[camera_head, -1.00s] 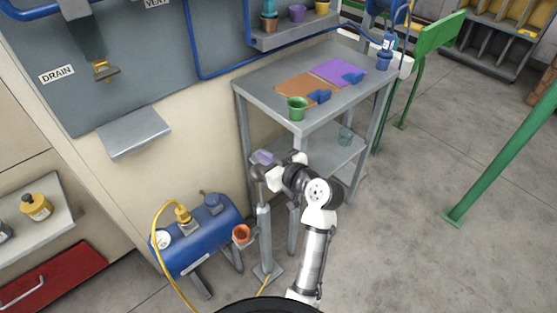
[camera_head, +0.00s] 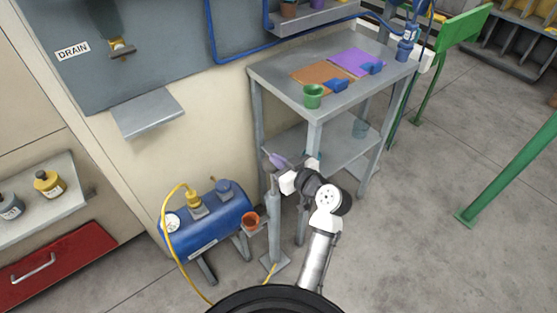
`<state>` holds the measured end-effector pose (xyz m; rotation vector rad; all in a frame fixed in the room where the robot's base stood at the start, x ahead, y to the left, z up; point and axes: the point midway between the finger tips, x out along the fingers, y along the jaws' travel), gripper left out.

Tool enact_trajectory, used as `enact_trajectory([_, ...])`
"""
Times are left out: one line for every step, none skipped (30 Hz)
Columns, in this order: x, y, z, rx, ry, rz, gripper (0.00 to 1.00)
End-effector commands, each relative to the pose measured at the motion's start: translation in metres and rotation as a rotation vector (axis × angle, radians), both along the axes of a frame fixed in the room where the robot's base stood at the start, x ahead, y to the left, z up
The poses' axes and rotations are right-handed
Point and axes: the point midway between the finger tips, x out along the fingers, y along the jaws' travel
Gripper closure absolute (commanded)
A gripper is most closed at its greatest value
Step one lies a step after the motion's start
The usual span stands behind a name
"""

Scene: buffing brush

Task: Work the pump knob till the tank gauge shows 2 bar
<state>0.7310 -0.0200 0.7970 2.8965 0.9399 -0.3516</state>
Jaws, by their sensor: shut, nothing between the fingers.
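The blue tank (camera_head: 215,225) lies on its stand at lower left in the head view. Its round white gauge (camera_head: 172,222) is on the left end, too small to read. The pump (camera_head: 274,228) is a grey upright cylinder on a foot plate, right of the tank. A purple piece (camera_head: 276,160), which looks like the pump knob, shows at its top. My gripper (camera_head: 274,178) is shut and empty at the pump's top, just below the purple piece. My wrist hides part of this spot, and I cannot tell if they touch.
A yellow hose (camera_head: 167,255) runs from the tank to the floor. An orange cup (camera_head: 251,219) sits between tank and pump. A grey two-shelf table (camera_head: 275,80) with a green cup (camera_head: 313,95) stands behind my arm. Floor to the right is clear up to a green post.

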Motion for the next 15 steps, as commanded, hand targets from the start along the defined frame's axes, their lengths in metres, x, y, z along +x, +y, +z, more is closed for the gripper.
enact_trajectory([0.000,0.001,-0.019,0.000,0.003,0.003,1.00])
enact_trajectory([0.000,0.001,-0.023,0.000,0.003,0.003,1.00])
enact_trajectory([0.000,0.001,-0.029,0.000,0.003,0.003,1.00])
enact_trajectory([0.000,0.001,-0.033,0.000,0.003,0.003,1.00])
enact_trajectory([0.000,0.001,-0.038,0.000,0.004,0.002,1.00])
enact_trajectory([0.000,0.001,-0.044,0.000,0.005,0.002,1.00])
enact_trajectory([0.000,0.001,-0.049,0.000,0.005,0.002,1.00])
enact_trajectory([0.000,0.001,-0.053,0.000,0.005,0.002,1.00])
enact_trajectory([0.000,0.001,-0.058,0.000,0.005,0.002,1.00])
enact_trajectory([0.000,0.001,-0.061,0.000,0.005,0.002,1.00])
enact_trajectory([0.000,0.001,-0.065,0.000,0.005,0.002,1.00])
enact_trajectory([0.000,0.001,-0.068,0.000,0.006,0.002,1.00])
enact_trajectory([0.000,0.001,-0.070,0.000,0.006,0.002,1.00])
enact_trajectory([0.000,0.001,-0.072,0.000,0.006,0.002,1.00])
enact_trajectory([0.000,0.001,-0.073,0.000,0.006,0.001,1.00])
